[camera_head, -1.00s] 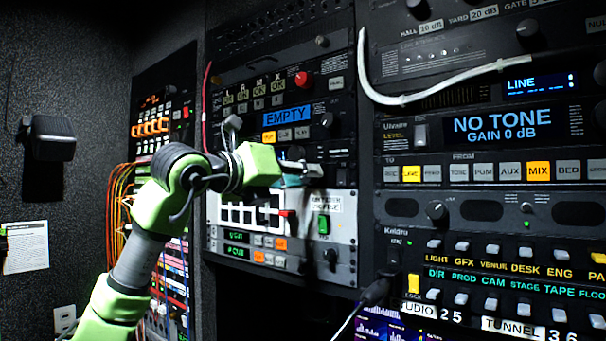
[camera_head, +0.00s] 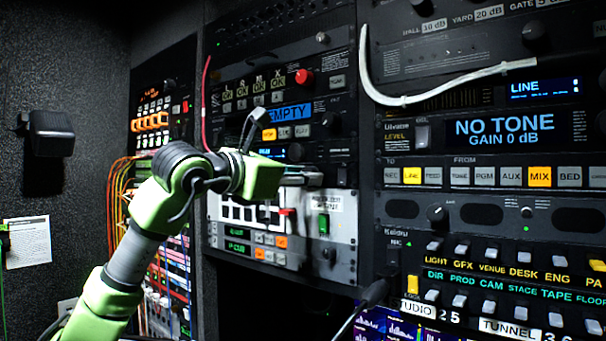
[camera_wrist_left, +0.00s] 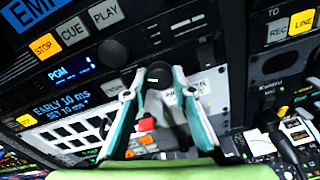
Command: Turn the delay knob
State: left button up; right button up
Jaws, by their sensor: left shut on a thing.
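The delay knob, a black round knob (camera_wrist_left: 160,74), is in the left wrist view, beside a small display (camera_wrist_left: 68,108) reading "EARLY 10 ms, SET 10 ms". My left gripper (camera_wrist_left: 158,78) has its two teal-and-white fingers closed in on the knob from both sides. In the head view my left gripper (camera_head: 314,176) is at the rack panel, below the blue "EMPTY" display (camera_head: 290,115). My right gripper is in neither view.
A white panel (camera_head: 340,225) with a green switch lies just below the gripper. STOP, CUE and PLAY buttons (camera_wrist_left: 75,33) sit above the small display. A white cable (camera_head: 440,92) hangs across the right rack. A red knob (camera_head: 304,77) is higher up.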

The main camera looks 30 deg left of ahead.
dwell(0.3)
pick_arm(q)
jog(key=o, duration=1.1)
jog(key=shift+c, duration=0.2)
jog(key=shift+o, duration=0.3)
jog(key=s+a, duration=0.1)
jog(key=s, duration=1.1)
jog(key=shift+r, duration=0.2)
jog(key=shift+a, duration=0.1)
